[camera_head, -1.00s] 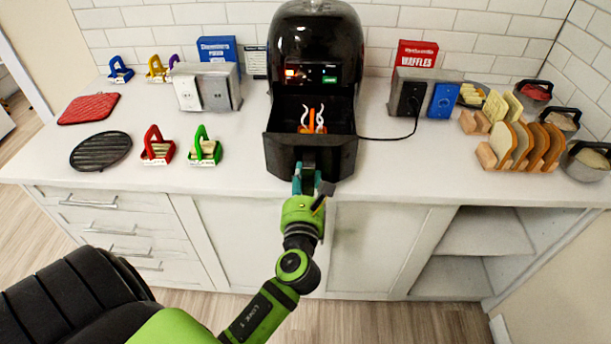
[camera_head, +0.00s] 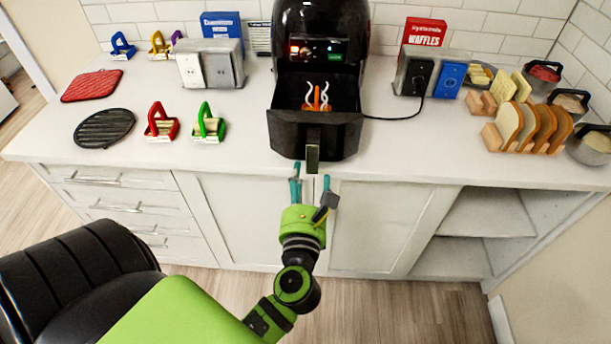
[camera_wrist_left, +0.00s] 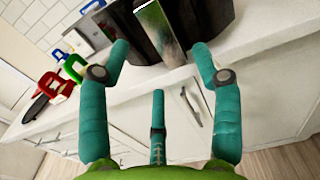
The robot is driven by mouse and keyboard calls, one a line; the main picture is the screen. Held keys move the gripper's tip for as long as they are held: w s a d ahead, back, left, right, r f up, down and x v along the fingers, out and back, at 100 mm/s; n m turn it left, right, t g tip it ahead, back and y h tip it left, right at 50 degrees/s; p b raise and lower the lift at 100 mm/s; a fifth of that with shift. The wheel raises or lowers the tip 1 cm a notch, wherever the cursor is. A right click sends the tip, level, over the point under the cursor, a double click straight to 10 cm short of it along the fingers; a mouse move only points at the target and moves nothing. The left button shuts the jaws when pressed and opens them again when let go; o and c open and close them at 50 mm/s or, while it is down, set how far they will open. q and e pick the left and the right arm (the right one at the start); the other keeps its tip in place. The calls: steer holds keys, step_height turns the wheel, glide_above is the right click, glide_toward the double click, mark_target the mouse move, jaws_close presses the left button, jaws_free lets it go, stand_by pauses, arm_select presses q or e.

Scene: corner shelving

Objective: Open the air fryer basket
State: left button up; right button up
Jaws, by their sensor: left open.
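The black air fryer (camera_head: 318,40) stands at the back of the counter. Its basket (camera_head: 288,131) is pulled out toward me, with orange and white items visible inside. The basket handle (camera_head: 312,158) sticks out at the front, over the counter edge. My left gripper (camera_head: 310,182) is open and empty just in front of and below the handle, apart from it. In the left wrist view the spread teal fingers (camera_wrist_left: 160,75) have the basket front (camera_wrist_left: 205,18) and handle (camera_wrist_left: 163,35) ahead of them. My right gripper is not in view.
The black grill plate (camera_head: 104,128), red holder (camera_head: 160,125) and green holder (camera_head: 207,125) stand to the left. The toaster (camera_head: 415,74) with its cord and a bread rack (camera_head: 530,128) stand to the right.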

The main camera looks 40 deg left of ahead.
arm_select(q)
steer(key=shift+v, duration=2.4)
steer(key=s+d+f+n+g+h, duration=0.2)
steer(key=f+n, duration=0.1)
steer(key=f, duration=0.8)
steer(key=s+d+f+n+g+h, duration=0.1)
steer(key=d+f+n+g+h, duration=0.15)
steer(key=f, duration=0.85)
steer(key=s+d+f+n+g+h, duration=0.2)
steer(key=f+n, duration=0.1)
steer(key=f, duration=0.8)
steer(key=s+a+f+n+g+h, duration=0.1)
steer(key=s+f+n+g, duration=0.3)
steer(key=s+f+n, duration=0.5)
steer(key=s+a+f+n+g+h, duration=0.1)
steer(key=s+a+f+n+g, duration=0.3)
steer(key=s+f+n, duration=0.6)
steer(key=s, duration=0.6)
steer(key=shift+h, duration=0.35)
